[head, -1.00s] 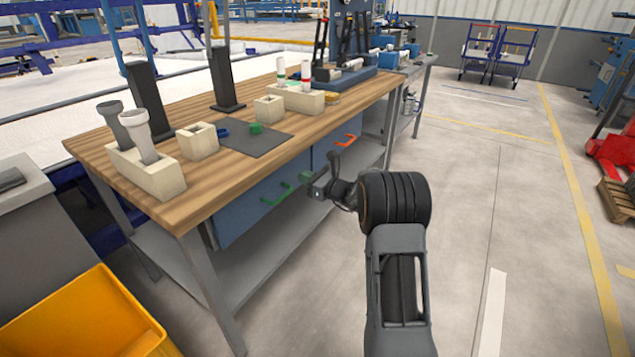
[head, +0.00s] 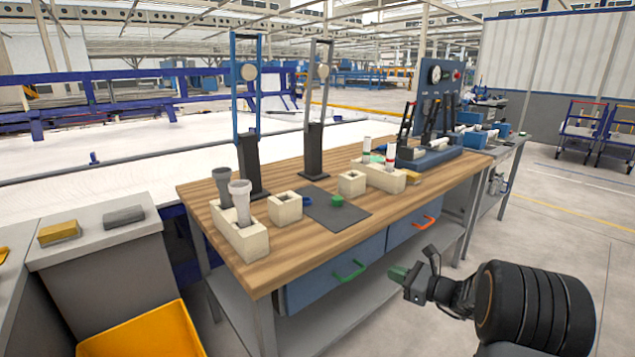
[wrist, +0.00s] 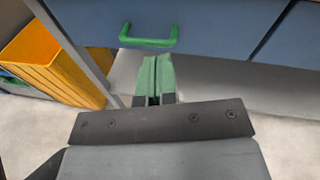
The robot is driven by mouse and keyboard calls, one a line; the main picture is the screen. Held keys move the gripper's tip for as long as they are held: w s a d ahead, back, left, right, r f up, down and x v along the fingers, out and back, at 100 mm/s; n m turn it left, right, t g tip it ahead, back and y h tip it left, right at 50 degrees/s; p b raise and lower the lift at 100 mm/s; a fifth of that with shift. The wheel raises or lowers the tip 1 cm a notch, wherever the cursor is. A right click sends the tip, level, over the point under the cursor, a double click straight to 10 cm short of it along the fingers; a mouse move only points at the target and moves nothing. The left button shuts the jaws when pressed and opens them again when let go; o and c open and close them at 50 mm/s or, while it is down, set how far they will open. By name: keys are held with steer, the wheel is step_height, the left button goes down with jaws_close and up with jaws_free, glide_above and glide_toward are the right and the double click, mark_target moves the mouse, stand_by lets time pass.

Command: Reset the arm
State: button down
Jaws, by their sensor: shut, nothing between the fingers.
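My gripper (head: 398,274) is shut and empty, with green fingertips. It is in front of the workbench (head: 290,262), below the tabletop, to the right of the green drawer handle (head: 350,270). In the wrist view my gripper (wrist: 156,72) has its green fingers together, and the green handle (wrist: 148,40) shows just beyond them on the blue drawer front. I cannot tell the exact gap between fingertips and handle. My arm is bent, and its dark wrist and ringed joint are at the lower right of the head view.
On the bench are a beige block (head: 240,238) holding grey pipes, smaller beige blocks (head: 285,208), a dark mat (head: 335,212) and two black stands. A yellow bin (head: 150,335) is at the lower left. An orange handle (head: 424,222) marks the other drawer.

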steer(key=s+a+r+n+g+h+p, duration=0.2)
steer(key=s+a+r+n+g+p, duration=0.4)
steer(key=s+r, duration=0.25)
steer(key=s+a+r+n+g+h+p, duration=0.2)
steer(key=s+a+r+n+g+p, duration=0.1)
steer(key=s+a+r+n+p, duration=0.45)
steer(key=s+d+r+n+h+p, duration=0.2)
steer(key=s+r+n+h+p, duration=0.2)
steer(key=r+n+p, duration=0.1)
steer(key=s+d+r+n+t+h+p, duration=0.1)
steer(key=s+d+r+n+h+p, duration=0.2)
steer(key=r+n, duration=0.4)
steer(key=shift+s+d+r+h+p, duration=0.25)
steer(key=shift+s+h+p, duration=0.25)
steer(key=shift+s+p, duration=0.65)
steer(key=c, duration=1.8)
jaws_free()
